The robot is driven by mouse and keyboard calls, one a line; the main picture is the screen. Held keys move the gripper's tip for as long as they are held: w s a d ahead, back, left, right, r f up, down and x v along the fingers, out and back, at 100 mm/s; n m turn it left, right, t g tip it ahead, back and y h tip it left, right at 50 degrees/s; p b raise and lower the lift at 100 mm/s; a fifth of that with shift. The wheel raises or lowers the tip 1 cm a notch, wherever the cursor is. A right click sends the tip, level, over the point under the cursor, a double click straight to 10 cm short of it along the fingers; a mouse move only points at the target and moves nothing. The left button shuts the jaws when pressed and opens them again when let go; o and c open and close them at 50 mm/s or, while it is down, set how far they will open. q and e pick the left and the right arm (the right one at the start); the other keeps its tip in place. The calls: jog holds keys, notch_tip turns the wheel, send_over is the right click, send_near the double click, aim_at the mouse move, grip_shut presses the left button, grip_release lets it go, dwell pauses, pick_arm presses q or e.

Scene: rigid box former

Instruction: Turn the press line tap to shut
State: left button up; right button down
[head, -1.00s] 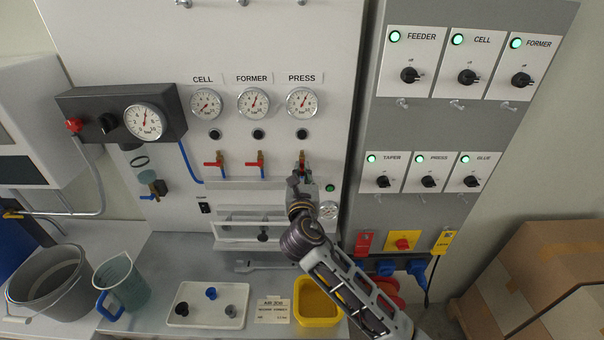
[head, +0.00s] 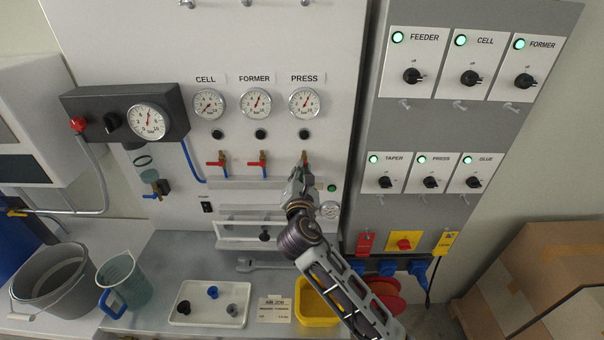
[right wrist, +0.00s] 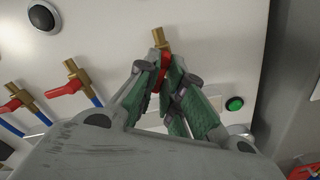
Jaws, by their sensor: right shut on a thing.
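The press line tap (head: 305,155) is on the white panel under the PRESS gauge (head: 305,103). In the right wrist view its brass body (right wrist: 158,42) shows above the fingers, with its red handle (right wrist: 164,72) between the green finger pads. My right gripper (head: 301,172) is shut on this handle, which appears to run down along the pipe. The gripper hides most of the handle in the head view. The cell tap (head: 217,163) and the former tap (head: 258,163) have red handles pointing sideways to the left. My left gripper is not in view.
A green button (right wrist: 234,104) is just right of the gripper. A rail shelf (head: 245,232) lies below the taps. On the bench are a white tray (head: 205,318), a yellow bin (head: 318,310) and a jug (head: 125,283). A grey switch panel (head: 440,125) stands at right.

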jog(key=shift+a+r+m+b, duration=0.15)
jog(key=shift+m+b, duration=0.25)
jog(key=shift+m, duration=1.25)
jog(key=shift+a+r+m+b, duration=0.1)
jog(key=shift+r+m+b, duration=0.25)
jog(key=shift+m, duration=1.35)
jog(key=shift+a+r+m+b, duration=0.1)
jog(key=shift+m+b, duration=0.4)
jog(key=shift+m, duration=1.15)
jog(key=c, duration=1.5)
grip_release()
jog(key=shift+c, duration=0.2)
jog(key=s, duration=1.2)
